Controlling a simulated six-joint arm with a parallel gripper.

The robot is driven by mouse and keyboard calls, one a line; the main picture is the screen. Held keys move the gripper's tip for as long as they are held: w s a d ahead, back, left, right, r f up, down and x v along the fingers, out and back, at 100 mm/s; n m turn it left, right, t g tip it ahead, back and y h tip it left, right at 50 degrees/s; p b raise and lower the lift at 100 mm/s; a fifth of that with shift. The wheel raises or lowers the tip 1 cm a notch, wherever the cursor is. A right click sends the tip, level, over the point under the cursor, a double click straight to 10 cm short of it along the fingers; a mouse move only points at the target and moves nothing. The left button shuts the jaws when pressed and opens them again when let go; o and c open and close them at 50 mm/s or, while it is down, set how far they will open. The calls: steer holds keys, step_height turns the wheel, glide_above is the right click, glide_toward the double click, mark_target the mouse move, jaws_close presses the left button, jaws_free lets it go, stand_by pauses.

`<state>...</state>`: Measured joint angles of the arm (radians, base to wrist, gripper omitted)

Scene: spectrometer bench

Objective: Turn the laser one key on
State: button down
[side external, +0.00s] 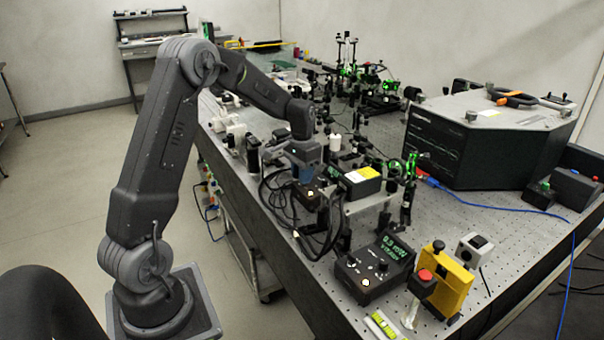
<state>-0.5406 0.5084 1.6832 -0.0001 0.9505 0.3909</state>
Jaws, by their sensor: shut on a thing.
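My gripper (306,179) points down at a small black control box (310,197) near the left edge of the optical table. Its jaws are shut at the top of this box, and the key between them is hidden by the fingers. A small warm light glows on the box's front. A second black control box (368,272) with a green lit display and a lit white button stands nearer the front, apart from my gripper. I cannot read which box is labelled laser one.
A black box with a yellow label (362,174) stands close to the right of my gripper. Black cables (283,195) hang beside it on the left. A yellow box (452,283) and a red button (424,276) stand in front. Optics posts crowd behind; bare table lies to the right.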

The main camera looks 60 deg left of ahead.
steer(key=shift+m, duration=0.9)
steer(key=c, duration=1)
jaws_free()
steer(key=shift+o, duration=0.2)
step_height(320, 180, up, 14)
steer(key=shift+f, duration=0.1)
